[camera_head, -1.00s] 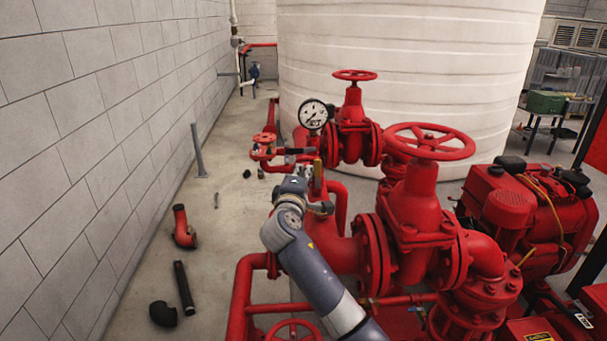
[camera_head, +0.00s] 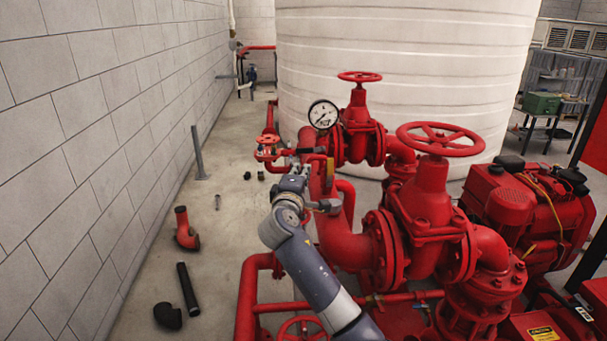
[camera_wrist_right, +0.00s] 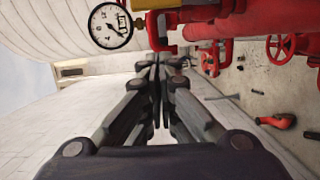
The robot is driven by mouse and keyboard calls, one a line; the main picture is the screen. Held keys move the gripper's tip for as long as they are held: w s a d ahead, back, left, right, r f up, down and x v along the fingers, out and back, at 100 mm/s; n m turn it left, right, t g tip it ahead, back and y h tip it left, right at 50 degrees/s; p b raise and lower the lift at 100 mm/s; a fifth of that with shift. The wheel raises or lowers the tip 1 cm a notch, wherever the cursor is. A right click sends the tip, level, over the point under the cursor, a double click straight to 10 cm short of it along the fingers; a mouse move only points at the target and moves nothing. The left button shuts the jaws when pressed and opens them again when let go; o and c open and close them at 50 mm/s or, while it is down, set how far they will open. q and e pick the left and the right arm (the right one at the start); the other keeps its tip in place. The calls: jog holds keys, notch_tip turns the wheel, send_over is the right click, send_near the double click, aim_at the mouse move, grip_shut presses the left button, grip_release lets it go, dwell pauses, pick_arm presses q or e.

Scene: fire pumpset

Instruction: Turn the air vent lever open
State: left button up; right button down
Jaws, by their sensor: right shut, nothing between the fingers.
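A small yellow part (camera_head: 331,168), perhaps the air vent lever, stands upright by the red pipework below the pressure gauge (camera_head: 323,114). My left gripper is out of view.
Large red valves with handwheels (camera_head: 438,139) and a red engine (camera_head: 512,208) crowd the right. A small red handwheel valve (camera_head: 268,147) is just beyond my gripper. A white tank (camera_head: 420,60) stands behind. Loose pipe pieces (camera_head: 188,289) lie on the floor by the block wall.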

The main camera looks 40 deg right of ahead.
jog(key=b+v, duration=0.3)
jog(key=v, duration=0.6)
jog(key=s+a+f+m+g+y, duration=0.1)
jog(key=s+a+f+y, duration=0.1)
jog(key=s+f, duration=0.35)
jog(key=s+a+f+m+g+y, duration=0.1)
jog(key=s+a+f+y, duration=0.15)
jog(key=f, duration=0.65)
jog(key=s+a+f+g+y, duration=0.1)
jog(key=s+a+f+y, duration=0.1)
jog(key=s+f, duration=0.35)
jog(key=s+a+f+m+g+y, duration=0.25)
jog(key=s+a+f, duration=0.35)
jog(key=s, duration=0.4)
jog(key=s+a+f+m+g+y, duration=0.2)
jog(key=s+a+f+g+y, duration=0.35)
jog(key=s, duration=0.55)
notch_tip(320, 180, down, 26)
jog(key=h, duration=0.1)
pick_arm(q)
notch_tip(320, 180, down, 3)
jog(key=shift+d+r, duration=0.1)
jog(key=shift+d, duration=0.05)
pick_arm(e)
jog(key=s+d+f, duration=0.2)
jog(key=s+f, duration=1.5)
jog(key=f, duration=0.1)
jog(key=shift+s+d+g, duration=0.3)
jog(key=shift+s, duration=0.1)
